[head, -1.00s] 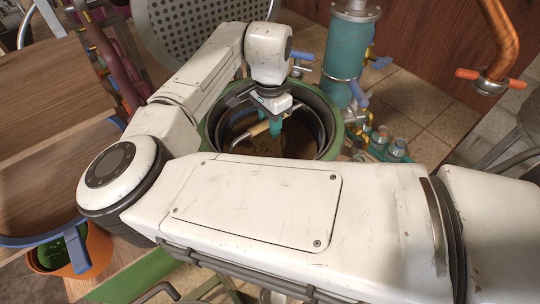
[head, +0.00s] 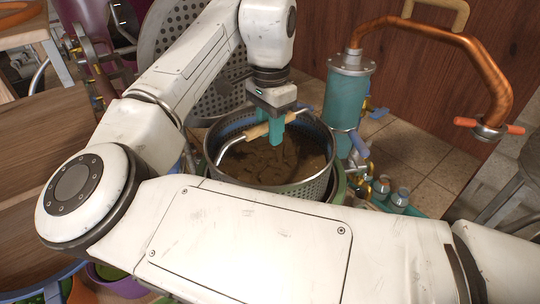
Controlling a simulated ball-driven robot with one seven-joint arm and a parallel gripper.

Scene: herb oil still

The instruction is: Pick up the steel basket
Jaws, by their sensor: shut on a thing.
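The steel basket (head: 318,187) is a round perforated pan full of brown plant matter, with a curved bail that has a wooden grip (head: 257,131). It is raised, with its rim and upper wall above the green-rimmed pot (head: 341,186). My arm hides its near lower side, so I cannot see whether its bottom is clear of the pot. My gripper (head: 276,136) is above the basket, its teal fingers shut on the bail at the wooden grip.
A large perforated disc (head: 176,45) leans behind the basket. A teal cylinder (head: 347,100) with a copper pipe (head: 440,28) stands close at the right. A wooden table (head: 50,130) lies at the left.

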